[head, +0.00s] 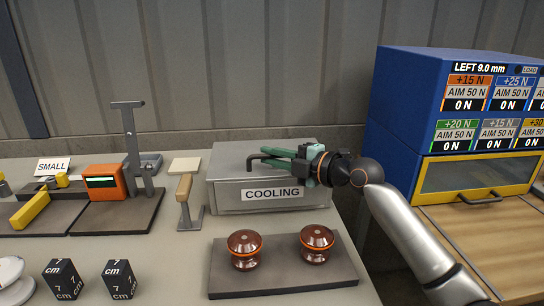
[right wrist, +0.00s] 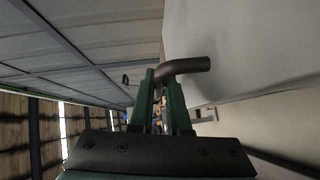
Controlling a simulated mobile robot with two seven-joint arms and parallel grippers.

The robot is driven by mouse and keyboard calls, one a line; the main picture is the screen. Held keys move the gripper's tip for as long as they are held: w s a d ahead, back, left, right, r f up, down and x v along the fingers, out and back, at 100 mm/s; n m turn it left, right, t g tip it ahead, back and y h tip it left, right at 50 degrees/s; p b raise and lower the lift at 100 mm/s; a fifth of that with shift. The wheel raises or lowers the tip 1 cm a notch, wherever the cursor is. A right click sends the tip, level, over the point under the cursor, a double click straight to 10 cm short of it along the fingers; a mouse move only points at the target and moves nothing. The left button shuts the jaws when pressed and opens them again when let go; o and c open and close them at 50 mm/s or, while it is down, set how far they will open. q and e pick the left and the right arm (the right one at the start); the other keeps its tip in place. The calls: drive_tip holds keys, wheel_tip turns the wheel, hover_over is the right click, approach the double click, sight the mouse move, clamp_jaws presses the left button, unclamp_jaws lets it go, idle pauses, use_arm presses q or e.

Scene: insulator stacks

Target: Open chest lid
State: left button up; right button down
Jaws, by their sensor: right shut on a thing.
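The grey chest labelled COOLING (head: 225,196) stands at the right part of the table, and its lid (head: 228,160) looks down. A dark bent handle bar (head: 256,158) sits on the lid and also shows in the right wrist view (right wrist: 190,66). My right gripper (head: 272,156) reaches in from the right over the lid. Its green fingers are shut on the handle, which passes between the fingertips in the right wrist view (right wrist: 160,80). The gripper hides part of the lid and the handle's far end. My left gripper is not in view.
A dark tray (head: 285,278) with two brown insulators (head: 244,250) stands in front of the chest. A wooden-handled tool (head: 184,190) stands to its left. A blue cabinet (head: 405,100) stands at the right. A grey wall (head: 270,60) is close behind.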

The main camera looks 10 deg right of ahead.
idle(0.8)
drive_tip(key=shift+w+d+r+p, duration=0.1)
drive_tip(key=shift+w+r+p, duration=0.05)
drive_tip(key=shift+r+p, duration=0.85)
drive_tip(key=shift+m+g+h, duration=0.6)
drive_tip(key=shift+m+g, duration=0.3)
drive_tip(key=r+p, duration=0.1)
drive_tip(key=p, duration=0.1)
drive_tip(key=w+r+p, duration=0.1)
drive_tip(key=r+p, duration=0.1)
drive_tip(key=p, duration=0.1)
drive_tip(key=shift+w+r+p, duration=0.25)
drive_tip(key=shift+r+p, duration=0.1)
drive_tip(key=shift+r, duration=0.05)
use_arm(q)
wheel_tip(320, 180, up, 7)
drive_tip(key=p, duration=0.3)
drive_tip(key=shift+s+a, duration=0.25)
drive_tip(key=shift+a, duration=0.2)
use_arm(e)
drive_tip(key=shift+m+g+h, duration=0.3)
drive_tip(key=shift+g, duration=0.1)
drive_tip(key=w+r, duration=0.3)
drive_tip(key=shift+w+r, duration=0.3)
